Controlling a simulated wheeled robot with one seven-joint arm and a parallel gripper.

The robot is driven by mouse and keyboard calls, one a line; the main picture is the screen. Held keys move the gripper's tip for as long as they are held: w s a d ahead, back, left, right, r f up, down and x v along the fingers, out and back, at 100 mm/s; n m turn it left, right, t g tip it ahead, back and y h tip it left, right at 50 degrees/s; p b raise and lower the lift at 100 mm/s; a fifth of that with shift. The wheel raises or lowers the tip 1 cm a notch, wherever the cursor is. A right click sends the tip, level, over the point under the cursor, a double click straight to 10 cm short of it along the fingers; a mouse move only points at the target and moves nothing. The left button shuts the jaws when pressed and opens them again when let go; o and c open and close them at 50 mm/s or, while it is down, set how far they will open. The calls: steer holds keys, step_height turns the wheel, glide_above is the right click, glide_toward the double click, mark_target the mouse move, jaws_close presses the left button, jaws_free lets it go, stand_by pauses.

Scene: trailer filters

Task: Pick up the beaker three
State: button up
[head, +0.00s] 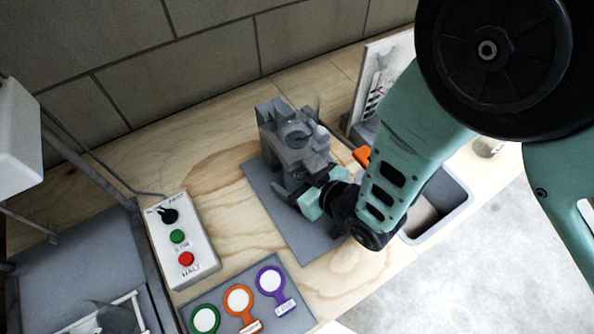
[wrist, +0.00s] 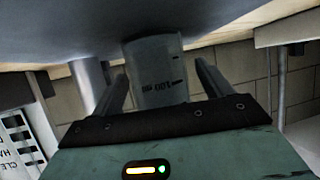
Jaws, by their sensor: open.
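In the wrist view a clear grey beaker (wrist: 155,75) with "100" and graduation marks stands between the two fingers of my gripper (wrist: 160,70). My gripper is open; a gap shows beside the finger on the right. Whether that beaker is beaker three cannot be read. In the head view my gripper (head: 302,196) is low at the front of a grey stepped stand (head: 290,135) on a grey mat (head: 320,248). The beaker between the fingers is not clear there, hidden by the gripper and stand.
A control box (head: 183,240) with a knob and green and red buttons stands on the wooden bench. Ringed tags (head: 238,302) lie in front. A grey bin (head: 455,195) and a small glass vessel (head: 488,147) are at the right. A board (head: 380,85) stands behind.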

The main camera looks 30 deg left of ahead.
steer(key=c, duration=1.1)
steer(key=shift+c, duration=0.9)
steer(key=shift+r, duration=0.2)
